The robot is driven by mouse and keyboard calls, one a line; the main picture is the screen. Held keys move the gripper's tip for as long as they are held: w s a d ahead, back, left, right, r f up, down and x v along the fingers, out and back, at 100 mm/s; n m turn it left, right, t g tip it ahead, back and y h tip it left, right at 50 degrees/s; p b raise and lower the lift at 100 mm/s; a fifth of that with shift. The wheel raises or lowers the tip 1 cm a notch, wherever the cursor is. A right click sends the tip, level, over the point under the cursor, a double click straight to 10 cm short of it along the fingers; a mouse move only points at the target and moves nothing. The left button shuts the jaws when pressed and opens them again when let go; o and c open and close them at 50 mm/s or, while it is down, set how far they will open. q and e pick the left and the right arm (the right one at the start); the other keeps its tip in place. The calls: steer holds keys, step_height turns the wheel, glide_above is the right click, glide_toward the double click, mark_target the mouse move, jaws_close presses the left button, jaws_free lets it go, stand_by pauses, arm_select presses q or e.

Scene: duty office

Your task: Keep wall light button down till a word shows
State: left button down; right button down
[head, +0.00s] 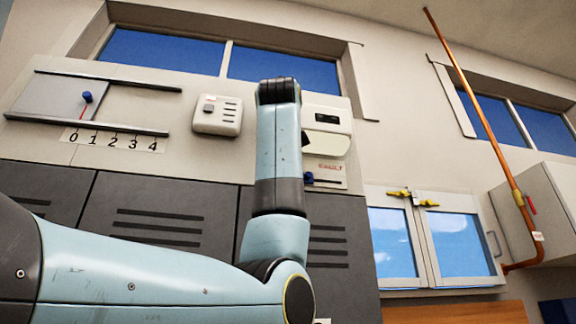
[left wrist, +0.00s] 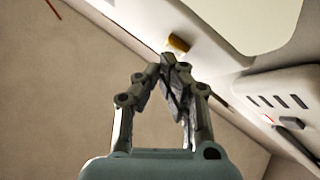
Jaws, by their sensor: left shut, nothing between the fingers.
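A white wall unit (head: 326,141) with a dark display window (head: 328,119) is on the wall, partly behind my left forearm in the head view. I can make out no word in that window. In the left wrist view an amber button (left wrist: 178,44) sticks out from a pale housing (left wrist: 205,50). My left gripper (left wrist: 170,62) is shut and empty, its fingertips close together right by the amber button; I cannot tell whether they touch it. In the head view the gripper is hidden behind my arm. My right gripper is in neither view.
A slotted white box (head: 218,115) is left of my forearm; it also shows in the left wrist view (left wrist: 285,100). A slider panel (head: 60,97) numbered 0 to 4 is further left. Below the display unit is a panel with blurred red lettering (head: 331,167). A copper pipe (head: 480,100) runs at right.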

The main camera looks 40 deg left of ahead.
arm_select(q)
steer(key=shift+w+a, duration=0.2)
steer(key=shift+a, duration=0.05)
stand_by(0.4)
steer(key=shift+d, duration=0.1)
stand_by(3.1)
steer(key=shift+s+d, duration=0.55)
steer(key=shift+s+d+b, duration=0.95)
steer(key=shift+s+d, duration=0.65)
steer(key=shift+d, duration=0.25)
steer(key=shift+w+f, duration=0.1)
